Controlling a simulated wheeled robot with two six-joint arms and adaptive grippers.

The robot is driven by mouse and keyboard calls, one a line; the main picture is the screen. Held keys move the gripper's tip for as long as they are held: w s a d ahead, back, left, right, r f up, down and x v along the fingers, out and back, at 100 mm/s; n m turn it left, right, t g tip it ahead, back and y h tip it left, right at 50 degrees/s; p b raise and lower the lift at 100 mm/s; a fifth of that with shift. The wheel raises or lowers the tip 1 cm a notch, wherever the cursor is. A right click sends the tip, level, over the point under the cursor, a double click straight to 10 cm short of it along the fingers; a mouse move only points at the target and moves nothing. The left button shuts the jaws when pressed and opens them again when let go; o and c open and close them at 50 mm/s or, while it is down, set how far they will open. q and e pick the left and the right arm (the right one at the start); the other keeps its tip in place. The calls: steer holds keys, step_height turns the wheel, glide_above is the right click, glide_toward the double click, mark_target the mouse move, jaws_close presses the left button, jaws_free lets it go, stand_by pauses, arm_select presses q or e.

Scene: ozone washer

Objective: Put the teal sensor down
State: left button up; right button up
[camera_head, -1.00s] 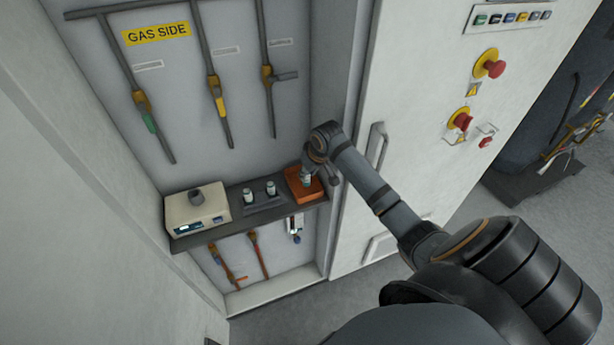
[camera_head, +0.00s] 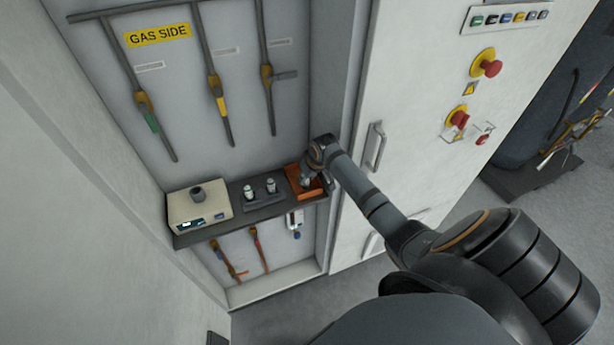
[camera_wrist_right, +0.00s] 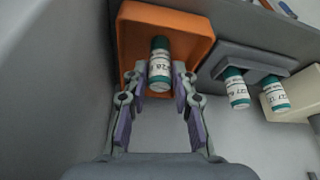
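The teal sensor (camera_wrist_right: 160,66), a small bottle shape with teal ends and a white printed label, is at the orange tray (camera_wrist_right: 202,42) in the right wrist view. My right gripper (camera_wrist_right: 161,76) has its fingertips close on both sides of the sensor and looks shut on it. In the head view the gripper (camera_head: 307,181) is low over the orange tray (camera_head: 316,193) at the right end of the shelf, and it hides most of the sensor. Whether the sensor's base touches the tray floor cannot be told. My left gripper is out of view.
Two similar teal-and-white sensors (camera_wrist_right: 237,90) stand in a grey holder (camera_head: 265,202) left of the tray. A beige instrument (camera_head: 203,212) sits at the shelf's left end. The cabinet side wall and door handle (camera_head: 375,148) are close to my right arm.

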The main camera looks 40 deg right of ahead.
steer(key=o, duration=0.3)
steer(key=shift+r, duration=0.15)
steer(key=b+v, duration=0.1)
steer(key=v, duration=1.1)
steer(key=shift+r, duration=0.1)
